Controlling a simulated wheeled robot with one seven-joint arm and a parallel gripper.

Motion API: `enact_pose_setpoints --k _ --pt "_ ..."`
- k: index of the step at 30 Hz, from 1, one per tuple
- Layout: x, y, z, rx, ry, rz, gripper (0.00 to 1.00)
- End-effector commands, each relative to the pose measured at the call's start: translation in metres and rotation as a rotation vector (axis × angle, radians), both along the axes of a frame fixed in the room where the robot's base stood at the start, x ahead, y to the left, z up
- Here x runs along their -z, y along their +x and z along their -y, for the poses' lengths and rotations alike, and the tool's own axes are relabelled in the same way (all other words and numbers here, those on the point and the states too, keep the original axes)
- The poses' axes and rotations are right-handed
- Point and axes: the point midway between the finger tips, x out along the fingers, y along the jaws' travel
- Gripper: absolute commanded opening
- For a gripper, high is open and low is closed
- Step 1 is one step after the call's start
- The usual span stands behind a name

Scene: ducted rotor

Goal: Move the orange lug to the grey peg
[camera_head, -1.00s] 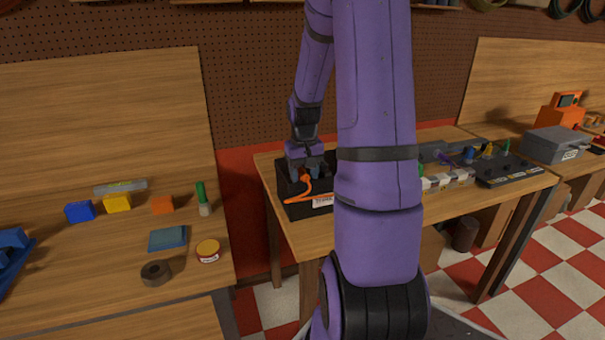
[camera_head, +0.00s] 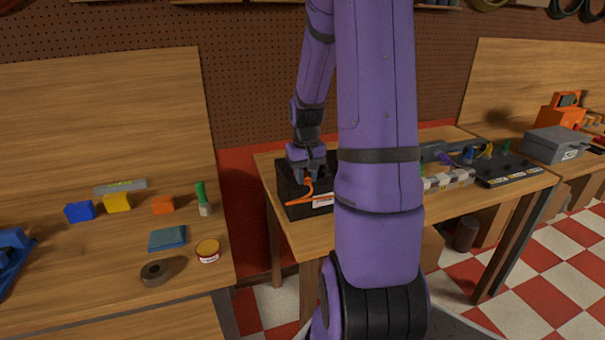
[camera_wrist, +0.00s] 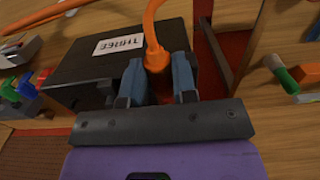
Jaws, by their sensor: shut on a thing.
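The orange lug (camera_wrist: 156,58) is the end of a thick orange cable, seen in the wrist view between my fingers. My gripper (camera_wrist: 158,84) is shut on it, with a blue-grey finger on each side. In the head view my gripper (camera_head: 307,175) is at the black box (camera_head: 292,209), and the orange cable (camera_head: 300,201) runs down and left across the box front. The box also shows in the wrist view (camera_wrist: 82,67), with a white label reading THREE. I cannot make out the grey peg; my arm hides part of the bench.
A dark gap separates the benches.

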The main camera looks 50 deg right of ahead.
Motion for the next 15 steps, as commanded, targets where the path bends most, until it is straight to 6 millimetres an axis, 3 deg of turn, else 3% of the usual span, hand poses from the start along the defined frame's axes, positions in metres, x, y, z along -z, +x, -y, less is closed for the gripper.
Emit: enact_pose_setpoints --k 15 --pt "0.0 -0.015 -0.009 0.0 -0.001 0.001 0.0"
